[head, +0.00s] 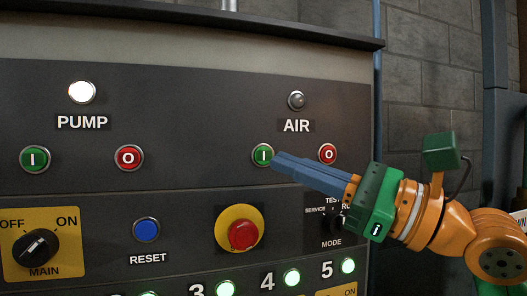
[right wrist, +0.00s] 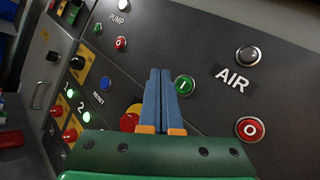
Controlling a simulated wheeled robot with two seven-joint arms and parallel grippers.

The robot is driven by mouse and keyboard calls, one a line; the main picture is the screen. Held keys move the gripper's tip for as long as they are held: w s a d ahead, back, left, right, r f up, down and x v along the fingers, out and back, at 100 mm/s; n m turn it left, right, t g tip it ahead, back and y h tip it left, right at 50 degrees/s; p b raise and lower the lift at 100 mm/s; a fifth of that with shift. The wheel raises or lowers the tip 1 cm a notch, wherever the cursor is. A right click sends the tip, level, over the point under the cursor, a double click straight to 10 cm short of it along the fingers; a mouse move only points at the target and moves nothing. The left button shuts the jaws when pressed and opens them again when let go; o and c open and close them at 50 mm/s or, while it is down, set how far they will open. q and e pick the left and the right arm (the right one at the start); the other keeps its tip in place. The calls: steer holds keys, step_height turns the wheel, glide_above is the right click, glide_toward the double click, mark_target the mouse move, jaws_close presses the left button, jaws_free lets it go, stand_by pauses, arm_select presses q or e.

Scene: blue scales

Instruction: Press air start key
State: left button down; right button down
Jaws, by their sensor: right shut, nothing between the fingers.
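The air start key is a green round button marked I (head: 263,155), below the AIR label (head: 296,126) on the dark panel. My right gripper (head: 278,160) is shut and empty, its blue fingertips at the right edge of the green button in the head view. In the right wrist view the fingers (right wrist: 160,72) point at the panel, just left of the green button (right wrist: 185,85). I cannot tell whether they touch it. The air lamp (head: 296,100) above the label is unlit. My left gripper is not in view.
A red air stop button (head: 328,153) sits right of the green one. The yellow-ringed red emergency button (head: 242,235) and the mode switch (head: 335,222) lie below. At left, the pump lamp (head: 82,92) is lit white above its green (head: 35,158) and red (head: 128,157) buttons.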

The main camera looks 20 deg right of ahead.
mark_target(256, 154)
steer(key=shift+w+p, duration=1.15)
steer(key=shift+w, duration=1.65)
steer(key=shift+w+a+r, duration=0.1)
steer(key=shift+w, duration=0.05)
steer(key=shift+w, duration=0.3)
steer(key=shift+w+p, duration=0.35)
steer(key=shift+p, duration=0.25)
stand_by(0.3)
steer(key=shift+s+b, duration=0.5)
steer(key=shift+s, duration=0.25)
